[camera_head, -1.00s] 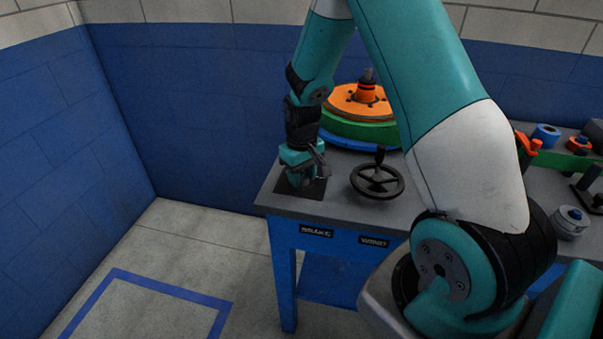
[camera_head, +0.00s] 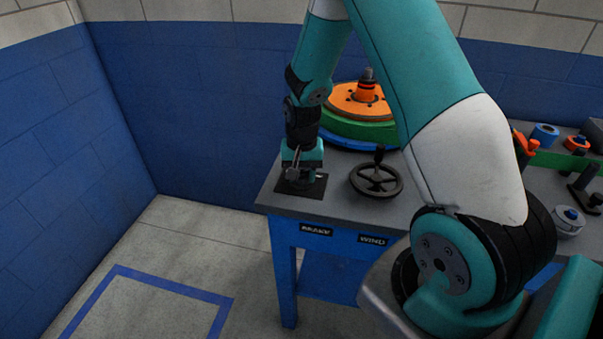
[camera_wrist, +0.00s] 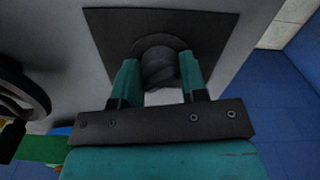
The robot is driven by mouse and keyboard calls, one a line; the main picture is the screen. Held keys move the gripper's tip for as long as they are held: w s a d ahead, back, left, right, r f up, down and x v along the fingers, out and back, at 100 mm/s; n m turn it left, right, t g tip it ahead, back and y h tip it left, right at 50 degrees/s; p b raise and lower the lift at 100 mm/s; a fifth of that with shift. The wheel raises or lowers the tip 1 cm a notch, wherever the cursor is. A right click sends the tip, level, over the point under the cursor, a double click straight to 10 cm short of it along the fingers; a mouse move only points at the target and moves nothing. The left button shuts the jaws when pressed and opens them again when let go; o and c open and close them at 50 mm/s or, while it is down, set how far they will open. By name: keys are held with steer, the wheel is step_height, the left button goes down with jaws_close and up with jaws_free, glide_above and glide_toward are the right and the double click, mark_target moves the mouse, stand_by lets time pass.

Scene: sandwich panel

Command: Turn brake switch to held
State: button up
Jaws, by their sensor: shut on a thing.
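The brake switch shows in the wrist view as a dark round knob (camera_wrist: 158,66) on a black square plate (camera_wrist: 108,28). In the head view the plate (camera_head: 316,188) lies on the table's left front corner, above a label reading BRAKE (camera_head: 316,230). My gripper (camera_head: 300,180) points down over the plate and hides most of the knob there. In the wrist view my gripper (camera_wrist: 160,78) has its two teal fingers on either side of the knob, shut on it. I cannot read the switch's setting.
A black handwheel (camera_head: 377,180) stands right of the plate, above a WIND label (camera_head: 373,240). Stacked orange, green and blue discs (camera_head: 358,112) sit behind. Small spools and fittings (camera_head: 545,135) lie at the right. Floor left of the table is clear.

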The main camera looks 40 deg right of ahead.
mark_target(303, 173)
steer(key=shift+s, duration=0.1)
stand_by(0.4)
steer(key=o, duration=0.9)
step_height(303, 173, up, 18)
steer(key=shift+f, duration=0.25)
steer(key=s+a+r+n+y, duration=0.2)
steer(key=s+a+n, duration=0.5)
steer(key=s+a, duration=0.4)
steer(key=s+a+r+n+y, duration=0.2)
steer(key=s+a+r+n, duration=0.2)
steer(key=s+a+n, duration=0.4)
steer(key=s+a, duration=0.3)
steer(key=shift+a, duration=0.35)
